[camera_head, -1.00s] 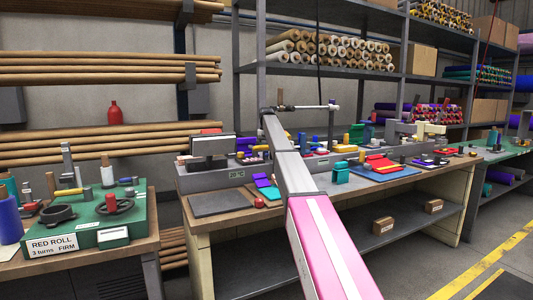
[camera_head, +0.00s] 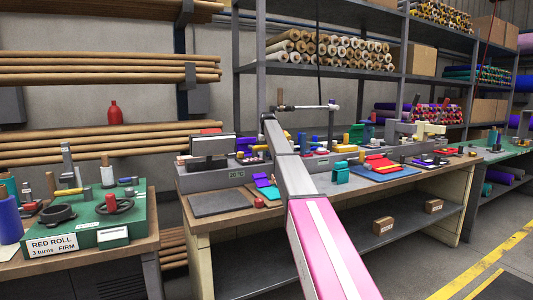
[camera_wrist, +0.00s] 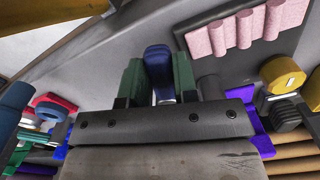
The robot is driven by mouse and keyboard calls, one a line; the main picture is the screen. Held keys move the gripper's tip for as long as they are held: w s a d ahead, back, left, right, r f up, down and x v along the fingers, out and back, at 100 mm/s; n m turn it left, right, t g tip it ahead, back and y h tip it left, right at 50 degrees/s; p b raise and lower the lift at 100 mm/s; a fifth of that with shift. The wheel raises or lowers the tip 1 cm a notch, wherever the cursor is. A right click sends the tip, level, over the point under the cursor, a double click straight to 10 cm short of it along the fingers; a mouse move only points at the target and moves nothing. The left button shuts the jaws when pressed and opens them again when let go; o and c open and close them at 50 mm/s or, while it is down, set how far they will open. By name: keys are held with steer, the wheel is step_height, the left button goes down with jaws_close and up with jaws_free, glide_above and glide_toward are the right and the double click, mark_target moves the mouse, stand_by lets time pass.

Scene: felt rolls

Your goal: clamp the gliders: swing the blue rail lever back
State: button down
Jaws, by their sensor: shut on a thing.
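The blue rail lever (camera_wrist: 157,60) shows in the wrist view as a dark blue rounded handle between the two green fingers of my gripper (camera_wrist: 158,78). My gripper is shut on it. The lever's lower end is hidden behind the dark gripper body. In the head view my arm covers the middle of the workbench, and the lever and fingertips cannot be made out there. I cannot make out the gliders for certain.
The bench holds a dark mat (camera_head: 222,203), a red ball (camera_head: 259,203) and a blue tray (camera_head: 385,172). A green-topped station (camera_head: 85,235) stands left.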

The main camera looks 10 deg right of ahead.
steer(key=shift+d+n, duration=0.45)
steer(key=shift+n, duration=0.45)
steer(key=c, duration=0.9)
jaws_free()
steer(key=shift+a, duration=0.1)
